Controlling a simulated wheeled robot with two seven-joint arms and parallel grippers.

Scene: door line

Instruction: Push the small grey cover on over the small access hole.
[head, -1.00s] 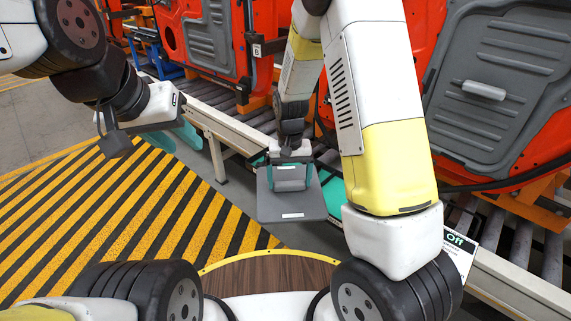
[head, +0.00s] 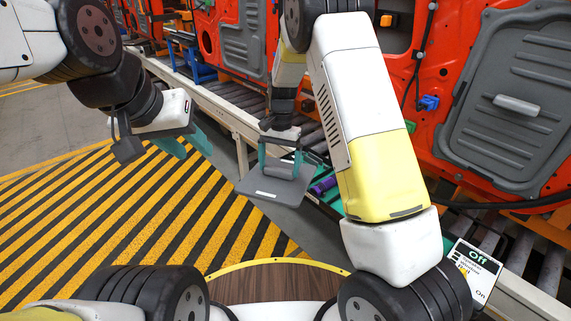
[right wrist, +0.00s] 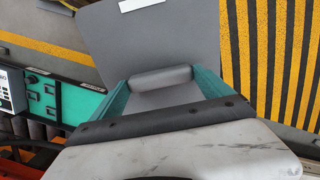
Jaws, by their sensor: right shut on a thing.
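The small grey cover (head: 268,190) is a flat plate with a white label and a raised handle. My right gripper (head: 282,162) is shut on its handle. The cover hangs tilted over the gap between the striped floor and the conveyor. In the right wrist view the plate (right wrist: 150,45) fills the upper middle, with its handle (right wrist: 160,78) between the teal fingers. My left gripper (head: 185,145) is open and empty at the left, over the striped floor. Red doors stand behind; I cannot make out with certainty which opening is the small access hole.
A red door (head: 440,80) with a large grey panel (head: 505,110) stands at the right. Another red door (head: 205,45) stands at the back. The roller conveyor (head: 205,92) runs across. A teal tray (head: 322,192) holds a purple item.

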